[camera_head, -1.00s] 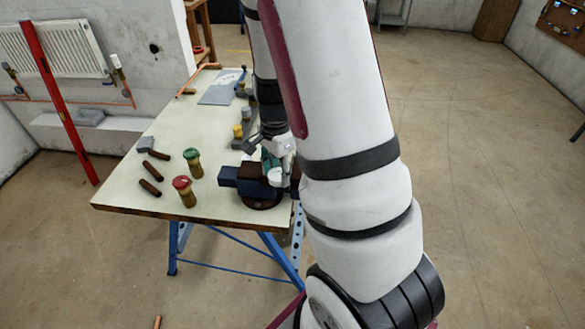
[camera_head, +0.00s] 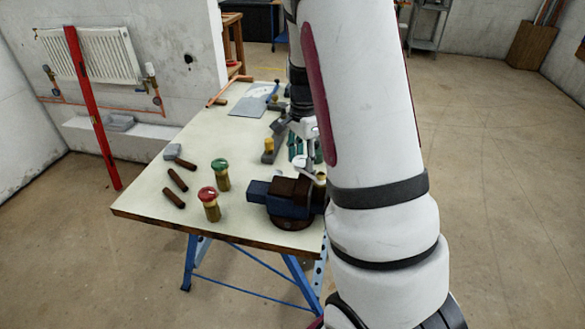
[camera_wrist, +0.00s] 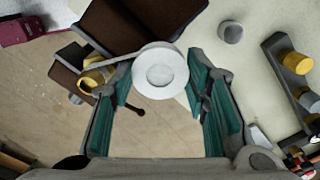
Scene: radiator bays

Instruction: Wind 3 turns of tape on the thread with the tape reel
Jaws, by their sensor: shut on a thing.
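The white tape reel (camera_wrist: 160,71) is between the green-padded fingertips of my gripper (camera_wrist: 161,82), which is shut on it. A pale strip of tape (camera_wrist: 118,59) runs from the reel to a brass threaded fitting (camera_wrist: 93,78). The fitting sits beside the dark brown vise jaws (camera_wrist: 130,32); how much tape is around its thread I cannot tell. In the head view my gripper (camera_head: 305,150) is just behind the blue and brown vise (camera_head: 291,198). The reel is hard to make out there, and my arm hides part of the vise.
The workbench (camera_head: 145,195) carries a red-topped pot (camera_head: 209,204), a green-topped pot (camera_head: 221,175), dark rods (camera_head: 176,180) and a hammer-like tool (camera_head: 174,153). In the wrist view a grey holder with brass fittings (camera_wrist: 288,65) stands right of my gripper.

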